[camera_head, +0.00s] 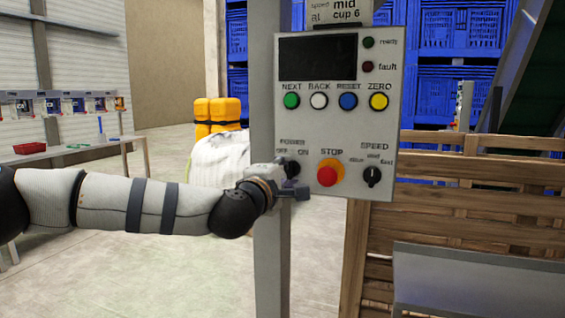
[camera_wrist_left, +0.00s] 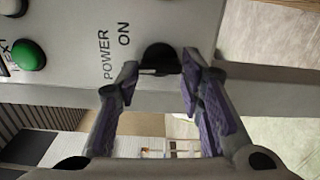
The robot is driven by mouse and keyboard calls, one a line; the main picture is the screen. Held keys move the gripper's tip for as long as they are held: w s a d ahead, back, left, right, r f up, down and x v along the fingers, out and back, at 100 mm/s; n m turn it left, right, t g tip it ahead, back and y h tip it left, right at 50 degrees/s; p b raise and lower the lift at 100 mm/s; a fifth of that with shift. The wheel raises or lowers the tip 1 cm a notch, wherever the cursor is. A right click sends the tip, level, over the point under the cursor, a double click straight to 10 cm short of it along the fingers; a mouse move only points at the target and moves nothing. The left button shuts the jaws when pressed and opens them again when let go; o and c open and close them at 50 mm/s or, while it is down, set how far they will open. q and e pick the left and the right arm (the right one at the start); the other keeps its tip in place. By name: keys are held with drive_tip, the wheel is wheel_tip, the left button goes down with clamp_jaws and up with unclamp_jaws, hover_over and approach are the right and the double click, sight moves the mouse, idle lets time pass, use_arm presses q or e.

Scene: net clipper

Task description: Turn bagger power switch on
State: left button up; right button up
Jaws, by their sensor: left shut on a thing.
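The power switch (camera_head: 293,168) is a black knob at the lower left of the grey control panel (camera_head: 330,130), under the labels POWER, OFF and ON. My left gripper (camera_head: 285,178) is at the switch and partly covers it in the head view. In the left wrist view the black switch (camera_wrist_left: 160,58) sits between the tips of the two purple-padded fingers (camera_wrist_left: 158,72), which are shut on it. The word ON shows beside it; the OFF label is out of that view. I cannot tell which way the knob points. My right gripper is in no view.
The red STOP button (camera_head: 328,173) is close to the right of the gripper, with the black SPEED knob (camera_head: 372,176) further right. Coloured buttons line the panel above. A grey post (camera_head: 270,250) carries the panel. A wooden crate (camera_head: 460,200) stands at the right.

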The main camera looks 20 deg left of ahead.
use_arm(q)
drive_tip(key=m+p, duration=0.1)
drive_tip(key=m, duration=0.1)
drive_tip(key=r+m+p, duration=0.1)
drive_tip(key=m+p, duration=0.1)
drive_tip(key=m, duration=0.1)
drive_tip(key=shift+s+r+m, duration=0.1)
drive_tip(key=shift+m, duration=0.2)
drive_tip(key=m+p, duration=0.1)
drive_tip(key=m, duration=0.2)
drive_tip(key=shift+f+m, duration=0.3)
drive_tip(key=shift+m, duration=0.2)
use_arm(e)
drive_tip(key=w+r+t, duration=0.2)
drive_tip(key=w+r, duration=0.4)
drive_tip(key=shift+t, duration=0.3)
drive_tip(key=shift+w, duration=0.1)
use_arm(q)
drive_tip(key=shift+f, duration=0.1)
drive_tip(key=o, duration=1.2)
drive_tip(key=shift+c, duration=0.2)
